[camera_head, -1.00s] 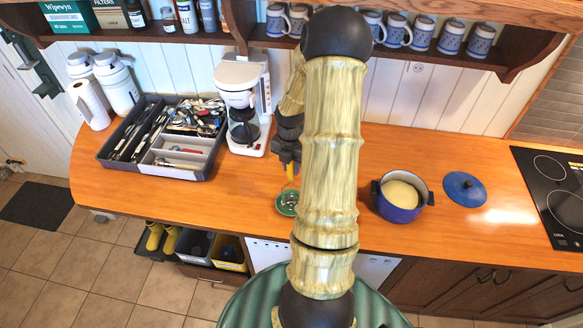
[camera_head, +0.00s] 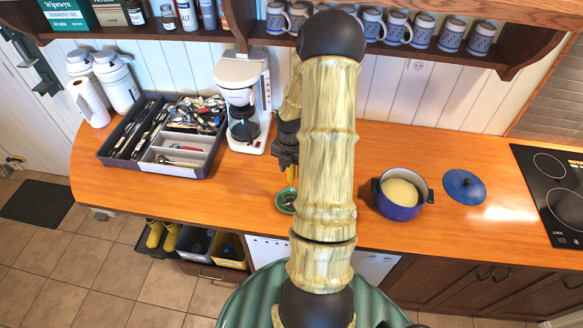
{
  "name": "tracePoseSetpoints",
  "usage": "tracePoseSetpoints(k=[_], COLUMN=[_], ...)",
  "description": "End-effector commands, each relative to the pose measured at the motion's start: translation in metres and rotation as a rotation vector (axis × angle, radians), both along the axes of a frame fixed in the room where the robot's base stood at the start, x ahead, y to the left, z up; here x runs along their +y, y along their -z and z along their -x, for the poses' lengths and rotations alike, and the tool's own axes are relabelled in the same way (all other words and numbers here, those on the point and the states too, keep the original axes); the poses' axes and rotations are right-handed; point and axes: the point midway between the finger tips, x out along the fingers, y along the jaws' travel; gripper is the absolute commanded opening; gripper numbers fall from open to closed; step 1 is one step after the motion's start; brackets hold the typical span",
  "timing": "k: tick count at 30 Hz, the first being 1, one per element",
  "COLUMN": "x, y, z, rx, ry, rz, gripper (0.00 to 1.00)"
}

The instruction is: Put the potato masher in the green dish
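The green dish (camera_head: 283,208) is a small round dish on the wooden counter, left of my large arm link. My gripper (camera_head: 289,168) is dark and points down above the dish, partly covered by my arm.
A dark utensil tray (camera_head: 190,172) full of utensils and a white coffee maker (camera_head: 240,75) stand to the left. A blue pot (camera_head: 402,212), its blue lid (camera_head: 464,187) and a black cooktop (camera_head: 555,190) are to the right. A shelf (camera_head: 400,52) with mugs overhangs the back.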

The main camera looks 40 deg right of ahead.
Motion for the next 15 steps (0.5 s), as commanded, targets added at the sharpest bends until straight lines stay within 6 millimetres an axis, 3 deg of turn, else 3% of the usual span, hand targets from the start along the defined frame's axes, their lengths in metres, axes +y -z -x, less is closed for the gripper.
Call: tracePoseSetpoints(k=[10, 15], x=[-0.001, -0.001], y=[-0.013, -0.039], z=[0.0, 0.0], rx=[-0.003, -0.004], ry=[0.002, 0.004], rz=[0.001, 0.003], gripper=[0.43, 0.43])
